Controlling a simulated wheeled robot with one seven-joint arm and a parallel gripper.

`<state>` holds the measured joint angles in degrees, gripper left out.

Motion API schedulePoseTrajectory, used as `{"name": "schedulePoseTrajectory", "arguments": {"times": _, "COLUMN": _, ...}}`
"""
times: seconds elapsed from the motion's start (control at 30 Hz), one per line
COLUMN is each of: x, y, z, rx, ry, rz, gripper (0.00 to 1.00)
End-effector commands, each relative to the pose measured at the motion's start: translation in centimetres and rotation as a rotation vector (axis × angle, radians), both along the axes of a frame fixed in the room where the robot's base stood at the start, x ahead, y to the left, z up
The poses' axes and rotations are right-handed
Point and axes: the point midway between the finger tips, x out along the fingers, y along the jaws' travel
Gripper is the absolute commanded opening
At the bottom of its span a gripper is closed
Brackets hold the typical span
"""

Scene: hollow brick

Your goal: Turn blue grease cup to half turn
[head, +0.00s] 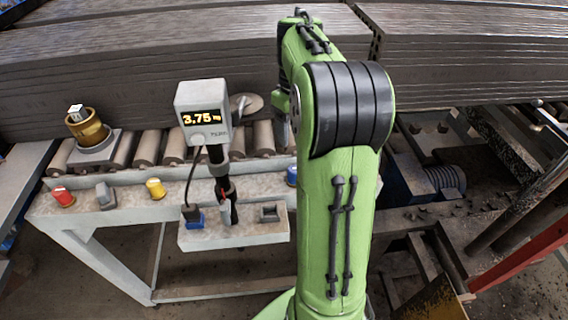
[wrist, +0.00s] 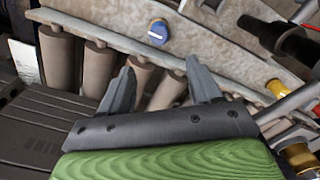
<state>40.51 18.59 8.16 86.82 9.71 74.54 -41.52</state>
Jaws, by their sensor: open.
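The blue grease cup (wrist: 158,32) is on the conveyor's side rail at the top of the wrist view, with a pale line across its cap. In the head view the blue cup (head: 291,175) shows at the left edge of my green arm, which stands in front of the rail beside it. My gripper (wrist: 161,68) is open and empty, its two grey fingers apart, with rollers visible between them. The cup is ahead of the fingertips and apart from them. In the head view my gripper is mostly hidden by the arm.
A red cup (head: 63,196), a grey one (head: 105,196) and a yellow one (head: 155,188) sit along the same rail. A display post (head: 203,112) reading 3,75 stands before the rollers, with a small tray (head: 250,234) below. A brass part (head: 88,130) rests at left.

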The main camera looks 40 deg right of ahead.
Motion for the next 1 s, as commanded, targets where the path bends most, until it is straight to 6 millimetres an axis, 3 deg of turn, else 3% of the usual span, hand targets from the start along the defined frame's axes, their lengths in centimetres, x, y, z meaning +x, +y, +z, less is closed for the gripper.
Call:
{"name": "schedulePoseTrajectory", "arguments": {"times": 0.5, "x": -0.2, "y": 0.1, "z": -12.8, "rx": 0.004, "ry": 0.004, "rz": 0.000, "gripper": 0.63}}
{"name": "schedulePoseTrajectory", "arguments": {"times": 0.7, "x": -0.1, "y": 0.0, "z": -14.9, "rx": 0.001, "ry": 0.001, "rz": -0.001, "gripper": 0.63}}
{"name": "schedulePoseTrajectory", "arguments": {"times": 0.97, "x": -0.1, "y": 0.0, "z": -15.0, "rx": -0.001, "ry": 0.000, "rz": -0.001, "gripper": 0.63}}
{"name": "schedulePoseTrajectory", "arguments": {"times": 1.0, "x": -0.1, "y": 0.0, "z": -14.9, "rx": -0.001, "ry": 0.000, "rz": -0.001, "gripper": 0.57}}
